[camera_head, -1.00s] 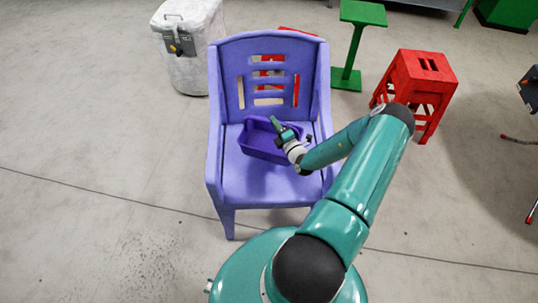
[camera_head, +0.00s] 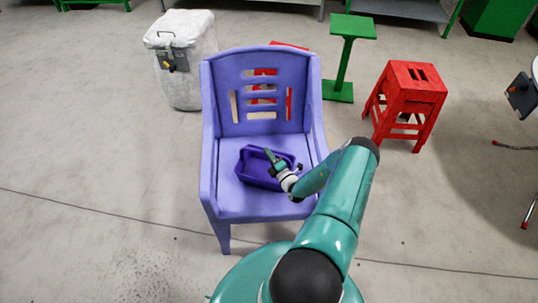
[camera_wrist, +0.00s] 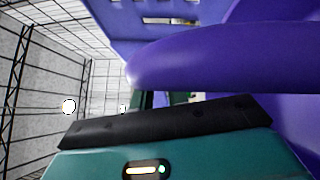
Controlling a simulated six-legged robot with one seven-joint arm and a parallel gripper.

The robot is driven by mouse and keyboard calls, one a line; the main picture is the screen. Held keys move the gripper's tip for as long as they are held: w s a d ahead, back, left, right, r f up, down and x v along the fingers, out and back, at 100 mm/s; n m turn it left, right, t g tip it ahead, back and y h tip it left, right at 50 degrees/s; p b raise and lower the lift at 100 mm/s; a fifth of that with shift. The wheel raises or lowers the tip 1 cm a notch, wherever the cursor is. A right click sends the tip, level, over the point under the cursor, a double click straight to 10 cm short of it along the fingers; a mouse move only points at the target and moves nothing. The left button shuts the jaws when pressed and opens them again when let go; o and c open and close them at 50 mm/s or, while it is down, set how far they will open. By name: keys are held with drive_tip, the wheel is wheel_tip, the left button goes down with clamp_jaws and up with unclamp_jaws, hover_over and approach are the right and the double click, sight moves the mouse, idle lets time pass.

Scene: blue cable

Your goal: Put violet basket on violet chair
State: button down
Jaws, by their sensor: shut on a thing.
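The violet chair (camera_head: 262,204) stands upright in the middle of the head view, with its slotted backrest at the far side. The violet basket (camera_head: 250,167) is a small, darker open tray, low over or on the chair's seat between the armrests; I cannot tell whether its bottom touches the seat. My gripper (camera_head: 274,163) is shut on the basket's rim at its right part. In the wrist view, the basket (camera_wrist: 210,60) fills much of the picture as a curved violet wall in front of my gripper, and my fingertips are mostly hidden.
A white lidded bin (camera_head: 190,80) stands behind the chair at the left. A green stand (camera_head: 345,60) and a red stool (camera_head: 405,100) are at the right. Another red thing shows behind the chair. The floor on the left is clear.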

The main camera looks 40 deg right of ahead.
drive_tip(key=c, duration=1.4)
unclamp_jaws()
drive_tip(key=shift+f, duration=0.1)
drive_tip(key=shift+o, duration=0.2)
drive_tip(key=r+v, duration=0.1)
drive_tip(key=v, duration=0.6)
drive_tip(key=shift+s+f, duration=0.25)
drive_tip(key=shift+f, duration=0.15)
